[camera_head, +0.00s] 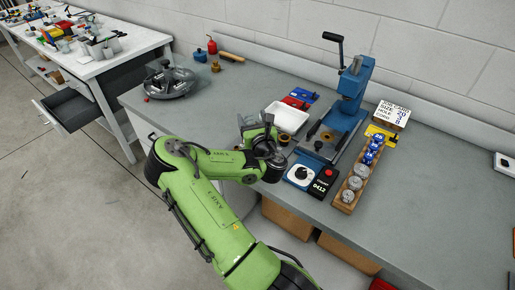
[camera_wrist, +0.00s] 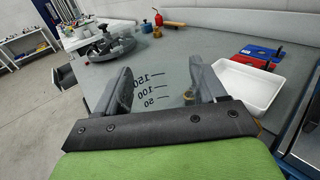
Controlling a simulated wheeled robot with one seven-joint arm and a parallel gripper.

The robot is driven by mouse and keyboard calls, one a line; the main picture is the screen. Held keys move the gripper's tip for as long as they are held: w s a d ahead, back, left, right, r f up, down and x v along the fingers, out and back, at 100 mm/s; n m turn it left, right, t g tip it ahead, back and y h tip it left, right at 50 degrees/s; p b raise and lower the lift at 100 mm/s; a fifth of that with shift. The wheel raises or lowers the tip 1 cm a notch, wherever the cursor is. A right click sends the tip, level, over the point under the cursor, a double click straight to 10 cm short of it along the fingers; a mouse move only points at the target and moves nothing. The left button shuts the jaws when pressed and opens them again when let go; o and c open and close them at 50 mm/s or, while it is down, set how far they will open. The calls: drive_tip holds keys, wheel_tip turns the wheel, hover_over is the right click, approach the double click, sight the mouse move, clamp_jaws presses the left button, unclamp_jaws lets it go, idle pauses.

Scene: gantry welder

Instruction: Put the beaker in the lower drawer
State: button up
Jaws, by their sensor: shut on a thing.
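The clear beaker (camera_wrist: 150,90) shows in the wrist view by its dark 150, 100 and 50 marks. It is between the two dark fingers of my gripper (camera_wrist: 168,88), which is shut on it. In the head view my gripper (camera_head: 262,128) is over the front of the grey bench, left of the blue press; I cannot make out the beaker clearly there. A dark drawer (camera_head: 72,107) stands pulled open under the white table at the far left. I cannot tell whether it is the lower one.
A white tray (camera_head: 287,117) lies just beyond my gripper. The blue press (camera_head: 345,105), a control box (camera_head: 302,174) and a wooden rack (camera_head: 350,190) stand to the right. A round grey fixture (camera_head: 168,82) sits at the bench's left end. Open floor (camera_head: 60,200) lies left.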

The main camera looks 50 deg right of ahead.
drive_tip(key=s+d+m+g+h, duration=0.1)
drive_tip(key=s+d+h, duration=0.1)
drive_tip(key=s+d, duration=0.35)
drive_tip(key=f+b, duration=0.2)
drive_tip(key=f, duration=0.1)
drive_tip(key=f+b, duration=0.2)
drive_tip(key=f, duration=0.1)
drive_tip(key=f+b, duration=0.2)
drive_tip(key=f, duration=0.2)
drive_tip(key=shift+w+d, duration=0.15)
drive_tip(key=shift+w, duration=0.15)
drive_tip(key=shift+f, duration=0.2)
drive_tip(key=o, duration=1)
drive_tip(key=shift+r, duration=0.15)
drive_tip(key=shift+w, duration=0.1)
